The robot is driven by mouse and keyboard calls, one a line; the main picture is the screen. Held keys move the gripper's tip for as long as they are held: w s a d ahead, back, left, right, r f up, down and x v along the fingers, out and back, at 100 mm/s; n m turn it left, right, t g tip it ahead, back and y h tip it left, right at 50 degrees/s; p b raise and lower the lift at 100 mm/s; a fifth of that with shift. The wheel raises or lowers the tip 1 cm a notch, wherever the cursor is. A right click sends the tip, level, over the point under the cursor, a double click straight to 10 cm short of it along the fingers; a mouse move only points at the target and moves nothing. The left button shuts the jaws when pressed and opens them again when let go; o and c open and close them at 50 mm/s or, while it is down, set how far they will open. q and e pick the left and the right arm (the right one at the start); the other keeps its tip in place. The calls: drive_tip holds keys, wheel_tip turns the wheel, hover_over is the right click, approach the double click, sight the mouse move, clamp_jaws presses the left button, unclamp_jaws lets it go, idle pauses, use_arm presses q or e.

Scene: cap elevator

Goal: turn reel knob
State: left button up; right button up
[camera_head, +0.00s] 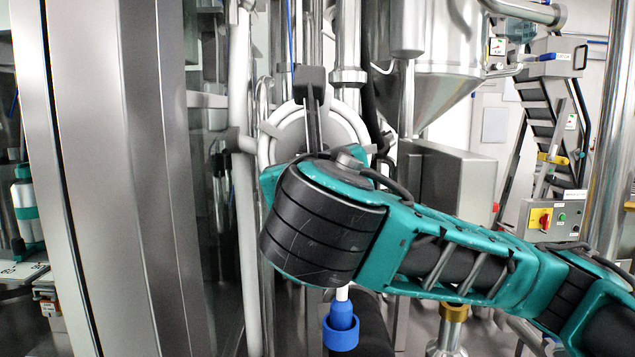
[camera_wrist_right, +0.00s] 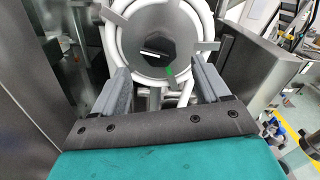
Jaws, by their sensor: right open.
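The hose reel (camera_head: 283,136) is a pale round ring with short grey spokes, behind my right arm in the head view. My arm's wrist covers its lower part. In the right wrist view the reel (camera_wrist_right: 124,46) faces me, with a dark angular centre (camera_wrist_right: 170,45) that bears a white bar and a small green mark. I cannot tell which part is the knob. My right gripper (camera_wrist_right: 157,68) is open, with its two grey fingers apart on either side of the reel's lower part. My left gripper is not in view.
A tall steel column (camera_head: 150,180) stands close on the left. A grey box (camera_head: 465,190) and a steel hopper (camera_head: 447,50) stand to the right of the reel. Pipes run close beside the reel. A blue nozzle (camera_head: 341,332) hangs below my wrist.

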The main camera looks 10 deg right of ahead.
drive_tip(key=s+a, duration=0.1)
drive_tip(key=s, duration=0.7)
drive_tip(key=shift+a+p, duration=0.3)
drive_tip(key=shift+p, duration=0.15)
drive_tip(key=d+f+m+g+y, duration=0.1)
drive_tip(key=d+f+m+g, duration=0.25)
drive_tip(key=f+m, duration=0.8)
drive_tip(key=d+f+m+g+y, duration=0.25)
drive_tip(key=f+m+g, duration=0.3)
drive_tip(key=f, duration=1.15)
drive_tip(key=s+d+f+m+g, duration=0.3)
drive_tip(key=s+f+m, duration=0.6)
drive_tip(key=s+d+f+m+g, duration=0.2)
drive_tip(key=s+d+f+m, duration=0.2)
drive_tip(key=s+f+m, duration=0.5)
drive_tip(key=w+a+f+t+y, duration=0.2)
drive_tip(key=w+a+f+t, duration=0.1)
drive_tip(key=w+f+t, duration=0.4)
drive_tip(key=shift+w+a+f+n, duration=0.35)
drive_tip(key=shift+w+f+n, duration=0.05)
drive_tip(key=shift+w+f, duration=0.35)
